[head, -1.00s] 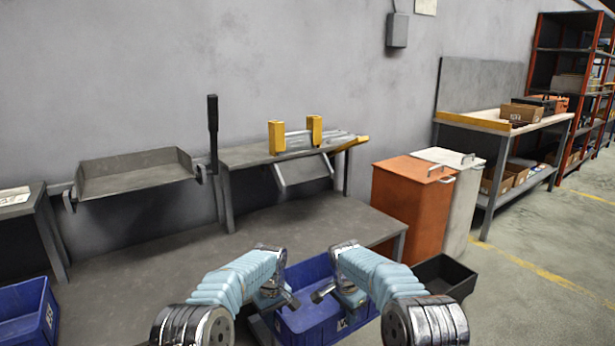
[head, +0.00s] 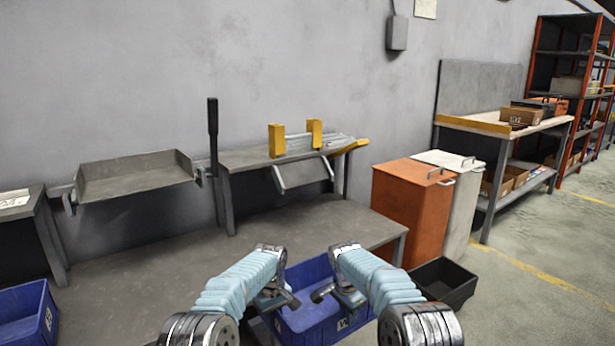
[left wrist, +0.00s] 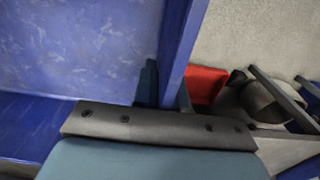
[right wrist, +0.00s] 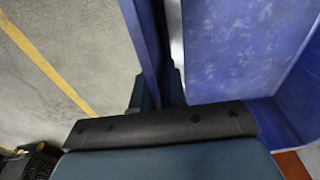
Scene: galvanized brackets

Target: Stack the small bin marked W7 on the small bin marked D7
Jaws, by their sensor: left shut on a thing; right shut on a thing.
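A blue bin (head: 305,322) is held between my two arms at the bottom middle of the head view. Its front label is partly cut off and seems to start with a W or V. My left gripper (head: 289,299) is shut on its left wall, which also shows in the left wrist view (left wrist: 178,45). My right gripper (head: 321,294) is shut on its right wall, seen in the right wrist view (right wrist: 146,45). A second blue bin (head: 25,303) sits at the lower left of the head view, its label too small to read surely. The held bin's underside is hidden.
A grey bench (head: 160,270) lies behind the held bin, with a tray (head: 135,172) and a fixture with yellow blocks (head: 277,140) above it. A black bin (head: 443,283) and an orange bin (head: 408,210) stand to the right. Floor is open farther right.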

